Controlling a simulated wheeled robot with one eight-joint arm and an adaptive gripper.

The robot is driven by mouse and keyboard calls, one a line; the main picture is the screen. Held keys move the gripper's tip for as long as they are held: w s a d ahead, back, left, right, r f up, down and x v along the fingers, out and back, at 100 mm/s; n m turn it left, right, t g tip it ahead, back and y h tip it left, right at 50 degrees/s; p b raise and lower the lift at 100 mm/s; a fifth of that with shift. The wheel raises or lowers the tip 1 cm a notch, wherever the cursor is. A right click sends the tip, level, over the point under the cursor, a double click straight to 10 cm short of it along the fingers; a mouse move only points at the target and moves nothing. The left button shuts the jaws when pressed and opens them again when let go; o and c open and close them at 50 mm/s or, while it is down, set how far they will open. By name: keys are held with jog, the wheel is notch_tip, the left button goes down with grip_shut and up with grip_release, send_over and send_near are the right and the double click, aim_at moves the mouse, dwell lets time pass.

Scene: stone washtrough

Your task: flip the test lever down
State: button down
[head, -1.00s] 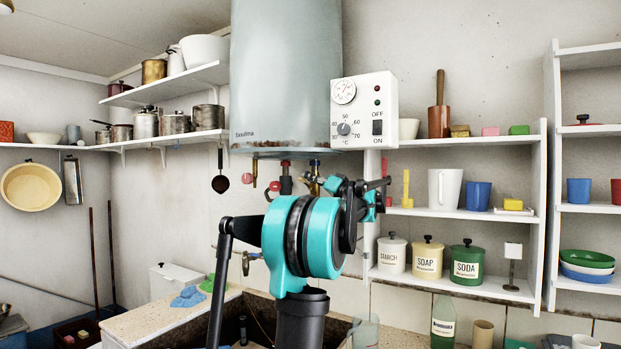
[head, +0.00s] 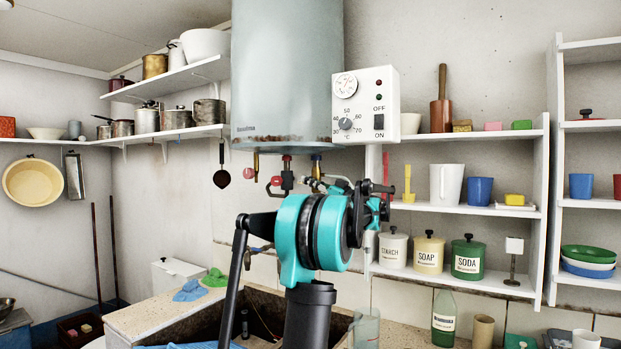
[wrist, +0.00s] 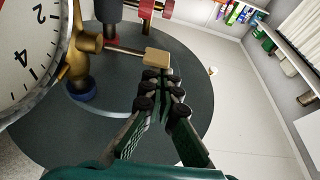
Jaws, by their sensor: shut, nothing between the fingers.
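The test lever (wrist: 157,57) shows in the wrist view as a thin rod ending in a flat tan paddle. It sticks out sideways from a brass valve (wrist: 82,48) with a blue collar. My gripper (wrist: 163,82) is shut and empty. Its fingertips are close to the paddle, just below it in the picture; I cannot tell whether they touch. In the head view the brass valve (head: 316,166) hangs under the water heater (head: 287,75). There my arm hides most of the gripper, and the lever cannot be made out clearly.
A dial gauge (wrist: 25,50) is beside the valve in the wrist view. A red and grey valve (head: 287,178) hangs to its left in the head view. The control box (head: 365,105) is at the heater's right, above shelves (head: 470,211). A stone trough (head: 195,322) stands below.

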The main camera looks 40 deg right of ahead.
notch_tip(320, 180, down, 2)
jog(key=n, duration=0.1)
jog(key=n+y, duration=0.1)
jog(key=n, duration=0.1)
jog(key=shift+d+f+n+g+y, duration=0.1)
jog(key=shift+f+n+g+y, duration=0.2)
jog(key=shift+g, duration=0.1)
jog(key=shift+r, duration=0.1)
jog(key=s+d, duration=0.3)
jog(key=s, duration=0.5)
jog(key=shift+s+d+r, duration=0.2)
jog(key=shift+s+r, duration=0.1)
jog(key=shift+s, duration=0.1)
